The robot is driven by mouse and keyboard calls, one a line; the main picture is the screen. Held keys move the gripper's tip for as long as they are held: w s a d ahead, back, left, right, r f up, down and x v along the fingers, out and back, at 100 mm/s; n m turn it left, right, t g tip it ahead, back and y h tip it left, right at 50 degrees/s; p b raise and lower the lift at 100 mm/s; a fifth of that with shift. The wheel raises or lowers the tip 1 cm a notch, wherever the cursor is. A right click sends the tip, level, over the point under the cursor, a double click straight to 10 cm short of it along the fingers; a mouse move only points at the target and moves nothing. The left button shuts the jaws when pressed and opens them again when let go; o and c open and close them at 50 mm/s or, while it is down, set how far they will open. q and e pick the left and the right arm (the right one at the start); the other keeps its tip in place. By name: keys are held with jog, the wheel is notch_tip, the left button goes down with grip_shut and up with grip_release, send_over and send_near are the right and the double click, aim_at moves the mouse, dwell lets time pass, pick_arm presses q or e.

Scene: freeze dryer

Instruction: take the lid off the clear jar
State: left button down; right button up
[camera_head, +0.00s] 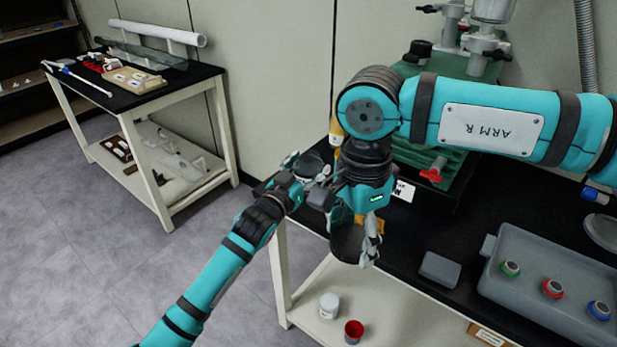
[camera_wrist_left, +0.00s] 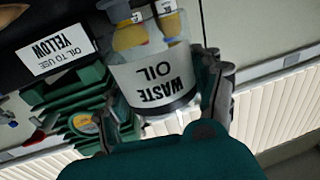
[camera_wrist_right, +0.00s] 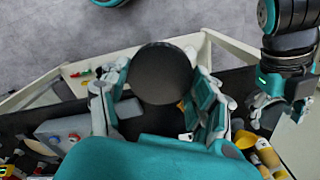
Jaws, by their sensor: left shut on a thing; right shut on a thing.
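The clear jar (camera_wrist_left: 152,88), labelled WASTE OIL, is between the fingers of my left gripper (camera_wrist_left: 170,95), which is shut on it. In the head view this gripper (camera_head: 308,176) is above the bench's left end; the jar there is mostly hidden by the gripper and my right arm. My right gripper (camera_wrist_right: 156,98) is shut on the round black lid (camera_wrist_right: 161,73). In the head view the lid (camera_head: 346,243) is below and to the right of my left gripper, apart from the jar. The right fingers (camera_head: 368,240) are at its right side.
The black bench (camera_head: 400,235) bears a small grey box (camera_head: 440,269) and a grey tray (camera_head: 550,270) with several coloured caps. A green machine (camera_head: 425,160) stands behind. A white jar (camera_head: 329,305) and red cup (camera_head: 354,331) are on the lower shelf. Another table (camera_head: 130,95) is far left.

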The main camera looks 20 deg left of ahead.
aim_at(308, 175)
pick_arm(q)
jog(key=shift+w+a+f, duration=0.15)
jog(key=shift+w+a, duration=0.1)
jog(key=shift+w, duration=0.5)
jog(key=shift+f, duration=1.75)
jog(key=shift+f, duration=0.15)
jog(key=shift+c, duration=0.8)
grip_release()
jog(key=shift+r, duration=0.3)
jog(key=s+a, duration=0.2)
jog(key=s, duration=1)
